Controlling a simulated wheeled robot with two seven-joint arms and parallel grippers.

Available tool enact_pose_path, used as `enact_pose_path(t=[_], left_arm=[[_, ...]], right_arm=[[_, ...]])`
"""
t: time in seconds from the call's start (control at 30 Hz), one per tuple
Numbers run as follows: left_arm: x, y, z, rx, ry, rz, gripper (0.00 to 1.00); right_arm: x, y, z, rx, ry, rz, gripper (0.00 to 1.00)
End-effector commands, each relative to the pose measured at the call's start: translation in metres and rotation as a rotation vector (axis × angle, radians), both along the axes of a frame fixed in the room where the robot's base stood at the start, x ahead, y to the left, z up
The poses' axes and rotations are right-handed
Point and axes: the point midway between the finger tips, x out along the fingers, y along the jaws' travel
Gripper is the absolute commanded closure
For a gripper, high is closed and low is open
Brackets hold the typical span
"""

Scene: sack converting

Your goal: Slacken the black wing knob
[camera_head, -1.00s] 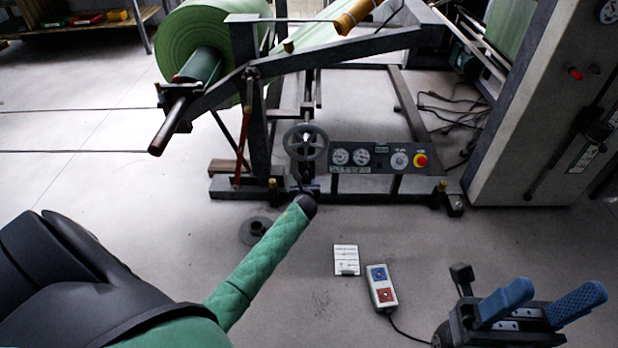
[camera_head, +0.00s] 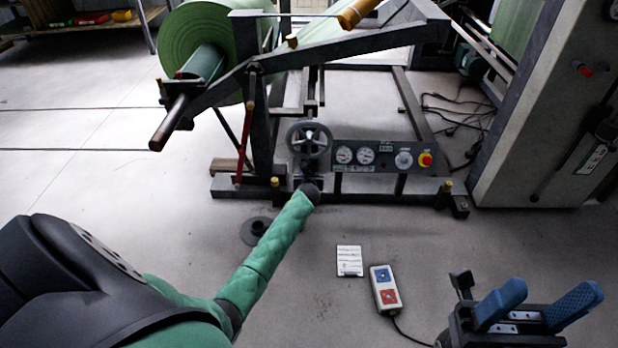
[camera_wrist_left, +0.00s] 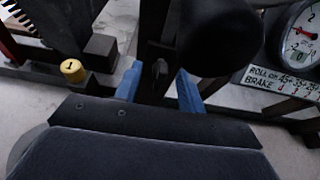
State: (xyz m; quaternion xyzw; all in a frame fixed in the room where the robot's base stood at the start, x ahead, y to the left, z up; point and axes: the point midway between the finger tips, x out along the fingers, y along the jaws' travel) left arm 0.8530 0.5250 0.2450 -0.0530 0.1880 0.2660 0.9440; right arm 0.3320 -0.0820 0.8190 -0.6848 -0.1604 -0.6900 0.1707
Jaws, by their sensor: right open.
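The black wing knob (camera_wrist_left: 158,74) appears as a small dark upright shape in the left wrist view, below the handwheel's height on the unwind stand. My left gripper (camera_wrist_left: 159,86) has its blue fingers apart, one on each side of the knob, with gaps visible. Whether either finger touches it I cannot tell. In the head view my left wrist (camera_head: 310,191) hides the fingers and the knob. My right gripper (camera_head: 553,292) is open and empty at the lower right, over the floor.
The spoked handwheel (camera_head: 309,141) is just above my left wrist. A large black rounded part (camera_wrist_left: 220,36) hangs close above the right finger. The gauge panel (camera_head: 382,157) is to the right. A yellow cap (camera_wrist_left: 73,70) sits left. A pendant (camera_head: 385,289) lies on the floor.

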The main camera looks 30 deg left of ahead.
Motion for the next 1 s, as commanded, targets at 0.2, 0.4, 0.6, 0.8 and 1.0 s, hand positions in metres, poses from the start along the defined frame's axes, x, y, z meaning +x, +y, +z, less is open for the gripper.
enact_pose_path(t=[0.2,0.4,0.6,0.8,1.0], left_arm=[[0.0,0.0,0.0,0.0,0.0,0.0,0.66],[0.0,0.0,0.0,0.0,0.0,0.0,1.0],[0.0,0.0,0.001,-0.006,-0.004,0.0,1.0],[-0.001,0.002,0.003,-0.055,-0.034,0.0,1.0],[-0.002,0.004,0.004,-0.168,-0.102,0.0,1.0]], right_arm=[[0.0,0.0,0.0,0.0,0.001,0.0,0.43],[0.0,0.0,0.0,0.0,0.0,0.0,0.43],[0.0,0.0,0.002,0.001,0.0,0.001,0.43],[-0.001,-0.002,0.012,0.011,-0.004,0.005,0.43],[-0.002,-0.006,0.029,0.039,-0.016,0.015,0.43]])
